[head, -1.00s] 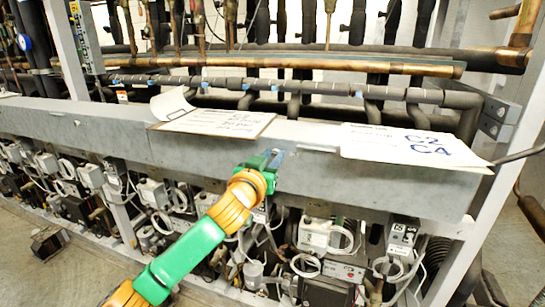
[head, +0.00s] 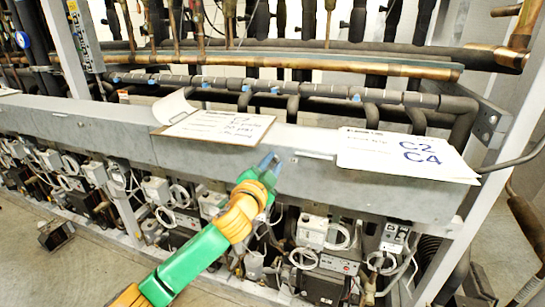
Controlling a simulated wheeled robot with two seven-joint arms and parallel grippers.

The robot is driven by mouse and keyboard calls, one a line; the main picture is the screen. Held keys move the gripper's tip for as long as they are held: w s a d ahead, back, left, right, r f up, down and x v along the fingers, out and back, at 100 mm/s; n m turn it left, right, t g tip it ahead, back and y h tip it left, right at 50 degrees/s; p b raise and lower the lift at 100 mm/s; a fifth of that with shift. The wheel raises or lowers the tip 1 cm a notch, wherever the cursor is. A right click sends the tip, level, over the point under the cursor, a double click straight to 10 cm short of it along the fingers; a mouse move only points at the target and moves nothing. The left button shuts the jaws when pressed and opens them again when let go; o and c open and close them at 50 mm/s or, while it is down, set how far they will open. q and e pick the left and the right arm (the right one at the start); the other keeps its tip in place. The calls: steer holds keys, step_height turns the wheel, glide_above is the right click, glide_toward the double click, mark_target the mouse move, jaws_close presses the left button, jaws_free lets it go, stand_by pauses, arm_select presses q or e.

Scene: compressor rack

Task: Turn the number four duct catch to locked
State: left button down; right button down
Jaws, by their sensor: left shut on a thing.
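The long grey duct (head: 375,190) runs across the middle of the head view. My left gripper (head: 268,164), with green fingers and blue-grey tips, is at the duct's front upper edge. It is shut on a small duct catch, which the fingers mostly hide. The catch's number and its exact angle cannot be read. A pale slot-like fitting (head: 315,155) shows on the duct to the right of the gripper. My right gripper is not in view.
A clipboard with paper (head: 215,127) and a sheet marked C2 C4 (head: 405,155) lie on the duct, either side of the gripper. Copper and black pipes (head: 300,64) run behind. Control boxes and loose cables (head: 312,232) crowd below. A metal upright (head: 490,170) stands at right.

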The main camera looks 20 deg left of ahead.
arm_select(q)
steer(key=m+p, duration=0.2)
steer(key=m, duration=0.2)
steer(key=shift+r, duration=0.1)
steer(key=shift+m+p, duration=0.95)
steer(key=shift+m, duration=0.95)
steer(key=shift+f+m, duration=0.2)
steer(key=shift+m, duration=0.1)
steer(key=c, duration=0.7)
jaws_free()
steer(key=s+b, duration=0.1)
steer(key=s, duration=0.6)
